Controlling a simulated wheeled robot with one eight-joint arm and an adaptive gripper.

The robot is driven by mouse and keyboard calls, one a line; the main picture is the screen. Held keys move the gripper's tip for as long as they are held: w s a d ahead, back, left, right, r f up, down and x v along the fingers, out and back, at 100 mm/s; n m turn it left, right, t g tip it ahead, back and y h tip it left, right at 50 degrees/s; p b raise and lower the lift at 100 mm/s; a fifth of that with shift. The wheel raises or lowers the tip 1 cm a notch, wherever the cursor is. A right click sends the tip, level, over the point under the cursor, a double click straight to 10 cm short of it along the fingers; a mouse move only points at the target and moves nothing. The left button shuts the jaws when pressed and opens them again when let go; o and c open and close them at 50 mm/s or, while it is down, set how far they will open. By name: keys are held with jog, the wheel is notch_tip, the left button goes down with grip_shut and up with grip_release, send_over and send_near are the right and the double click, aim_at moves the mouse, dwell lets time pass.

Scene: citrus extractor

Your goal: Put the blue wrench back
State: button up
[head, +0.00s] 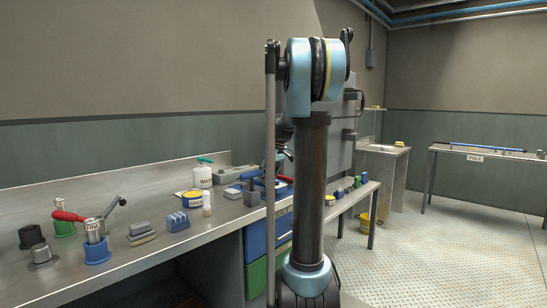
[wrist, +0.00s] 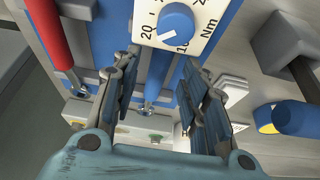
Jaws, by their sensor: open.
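In the wrist view my gripper (wrist: 155,95) is open, with one dark finger on each side of a narrow blue bar with a chrome tip (wrist: 150,85). A red-handled tool (wrist: 48,40) with a chrome end lies to the left on the same blue and grey rack (wrist: 102,30). In the head view my arm hides most of the gripper and the rack area.
A blue cylinder with a yellow end (wrist: 295,118) and a grey block (wrist: 290,35) lie right of the gripper. On the long bench (head: 155,262) stand a blue holder (head: 97,250), a blue block (head: 177,221) and a white bottle (head: 203,176). The floor (head: 440,250) at right is clear.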

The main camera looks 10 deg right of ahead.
jog(key=v, duration=1.4)
jog(key=s+a+f+m+h, duration=0.1)
jog(key=s+a+f+m, duration=0.1)
jog(key=s+f, duration=1.3)
jog(key=s+a+f+m+g+h, duration=0.1)
jog(key=s+a+f+m, duration=0.2)
jog(key=s+f, duration=1.3)
jog(key=s+m, duration=0.2)
jog(key=s, duration=0.4)
jog(key=shift+s+h, duration=0.15)
jog(key=shift+h, duration=0.15)
jog(key=shift+a+f, duration=0.1)
jog(key=shift+a, duration=0.05)
